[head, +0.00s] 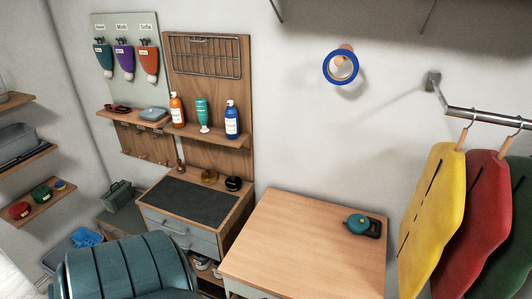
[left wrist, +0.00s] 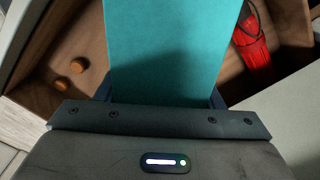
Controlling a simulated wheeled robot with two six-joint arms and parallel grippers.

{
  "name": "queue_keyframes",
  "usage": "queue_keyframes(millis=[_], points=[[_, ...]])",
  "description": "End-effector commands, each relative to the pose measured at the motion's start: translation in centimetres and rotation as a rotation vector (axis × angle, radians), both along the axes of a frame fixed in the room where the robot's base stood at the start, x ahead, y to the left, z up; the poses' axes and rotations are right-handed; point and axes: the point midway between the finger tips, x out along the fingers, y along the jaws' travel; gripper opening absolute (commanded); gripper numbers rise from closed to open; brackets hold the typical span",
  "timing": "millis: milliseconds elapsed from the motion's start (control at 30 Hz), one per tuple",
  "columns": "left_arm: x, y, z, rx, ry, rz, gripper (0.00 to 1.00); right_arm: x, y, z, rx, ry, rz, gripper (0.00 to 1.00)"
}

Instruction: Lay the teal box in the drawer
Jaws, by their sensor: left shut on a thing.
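In the left wrist view my left gripper (left wrist: 162,98) is shut on the teal box (left wrist: 165,40). The box is a flat-faced block reaching up out of the top of the picture. Behind it is a wooden compartment (left wrist: 30,65), which looks like the inside of a drawer. The box hides its middle, and I cannot tell whether the box touches its floor. Neither gripper nor the held box can be made out in the head view.
In the compartment, two small orange-brown round pieces (left wrist: 69,75) are left of the box, and a red object (left wrist: 253,50) with a dark cord is right. The head view shows a drawer cabinet (head: 180,232), a wooden table (head: 290,235) and a ribbed teal thing (head: 125,268) in front.

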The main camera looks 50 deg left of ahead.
Motion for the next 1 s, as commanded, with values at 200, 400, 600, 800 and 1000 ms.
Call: queue_keyframes(millis=[200, 400, 600, 800, 1000], points=[[0.0, 0.0, -1.2, -0.002, 0.001, 0.001, 0.11, 0.3, -0.3, -0.3, -0.003, -0.004, 0.001, 0.36], [0.1, 0.0, -3.3, -0.002, 0.0, 0.0, 0.11, 0.3, -0.3, -1.5, -0.003, -0.004, 0.001, 0.36], [0.1, 0.0, -5.3, -0.001, -0.001, 0.0, 0.11, 0.3, -0.1, -2.7, -0.002, -0.003, 0.0, 0.36], [0.1, 0.0, -7.3, -0.002, 0.0, 0.001, 0.11, 0.2, 0.3, -4.0, 0.003, -0.002, -0.002, 0.36], [0.1, 0.0, -8.9, -0.002, 0.0, 0.001, 0.11, 0.2, 0.5, -5.0, 0.005, -0.002, -0.001, 0.36]])
